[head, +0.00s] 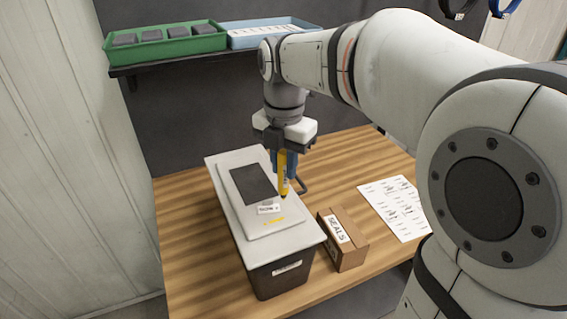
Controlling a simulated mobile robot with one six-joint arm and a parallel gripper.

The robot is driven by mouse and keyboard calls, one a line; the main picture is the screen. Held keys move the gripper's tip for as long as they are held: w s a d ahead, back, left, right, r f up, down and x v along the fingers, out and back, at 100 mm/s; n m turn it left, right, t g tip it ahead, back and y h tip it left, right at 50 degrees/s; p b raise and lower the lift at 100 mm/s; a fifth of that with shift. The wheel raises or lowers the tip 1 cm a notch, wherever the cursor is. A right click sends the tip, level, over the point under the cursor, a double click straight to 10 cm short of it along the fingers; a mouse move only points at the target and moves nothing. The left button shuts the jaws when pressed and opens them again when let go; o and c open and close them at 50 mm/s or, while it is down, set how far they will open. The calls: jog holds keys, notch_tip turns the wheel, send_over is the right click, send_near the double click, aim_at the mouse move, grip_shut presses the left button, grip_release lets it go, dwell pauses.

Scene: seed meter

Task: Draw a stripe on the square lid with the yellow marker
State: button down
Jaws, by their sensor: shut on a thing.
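The yellow marker (283,172) is upright in my gripper (284,162), tip down, over the right side of the lid. My gripper is shut on it. The lid (240,226) is light grey, with a dark rectangular panel (253,184) and a small white label (268,209). It sits on a dark box (285,280). A short yellow stripe (274,221) shows on the lid, in front of the label. The marker's tip is close to the lid's right part; I cannot tell whether it touches.
A small cardboard box (350,250) marked SEALS stands right of the dark box. A printed sheet (394,207) lies further right on the wooden table (185,245). A shelf behind holds a green tray (208,42) and a blue tray (240,41).

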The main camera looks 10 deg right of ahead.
aim_at(283, 185)
jog(key=a, duration=0.5)
jog(key=shift+s+d+f+b, duration=0.1)
jog(key=shift+s+f+b, duration=0.05)
jog(key=shift+f+b, duration=0.75)
jog(key=shift+s+d+f+b, duration=0.1)
jog(key=shift+s+f+b, duration=0.05)
jog(key=shift+f+b, duration=0.65)
jog(key=shift+s+d+f+b, duration=0.1)
jog(key=shift+s+f+b, duration=0.05)
jog(key=shift+f+b, duration=0.75)
jog(key=shift+f, duration=0.45)
jog(key=shift+w+d+p, duration=0.15)
jog(key=shift+w+d, duration=0.05)
jog(key=shift+d, duration=0.5)
jog(key=shift+w+d+p, duration=0.15)
jog(key=shift+w+d, duration=0.1)
jog(key=shift+d, duration=0.5)
jog(key=shift+w+d+p, duration=0.15)
jog(key=shift+w+d, duration=0.05)
jog(key=shift+d, duration=0.5)
dwell(2.0)
